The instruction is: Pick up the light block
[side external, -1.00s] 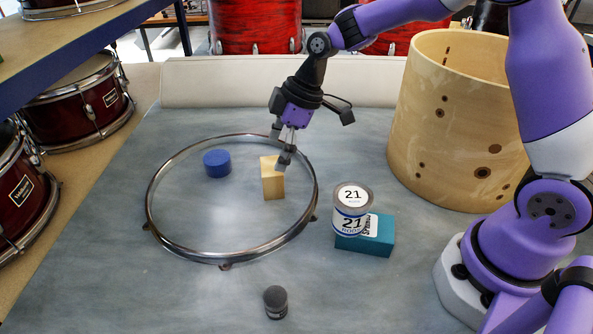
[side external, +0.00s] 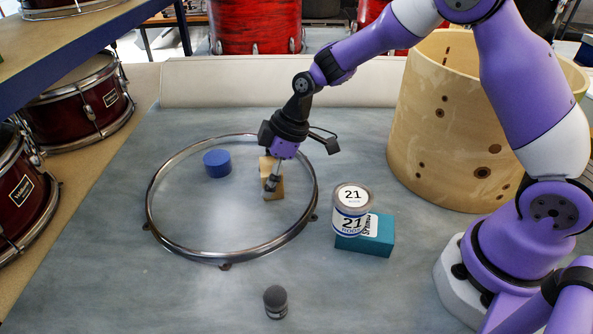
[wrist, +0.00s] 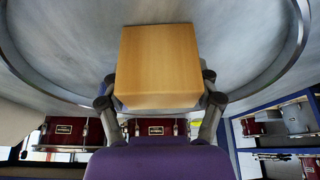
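The light block (side external: 279,189), a tan wooden block, stands upright on the grey bench inside the metal hoop. My gripper (side external: 271,186) is at the block and partly hides it in the side view. In the wrist view the block (wrist: 159,62) fills the middle, with the fingers of my gripper (wrist: 160,90) spread to its left and right. The gripper looks open, with narrow gaps beside the block; contact cannot be made out.
The metal drum hoop (side external: 150,204) surrounds the block and a blue cylinder (side external: 217,165). A can labelled 21 (side external: 352,211) stands by a teal box (side external: 376,238) at right. A dark small cylinder (side external: 276,302) stands in front. A wooden drum shell (side external: 445,130) stands behind right.

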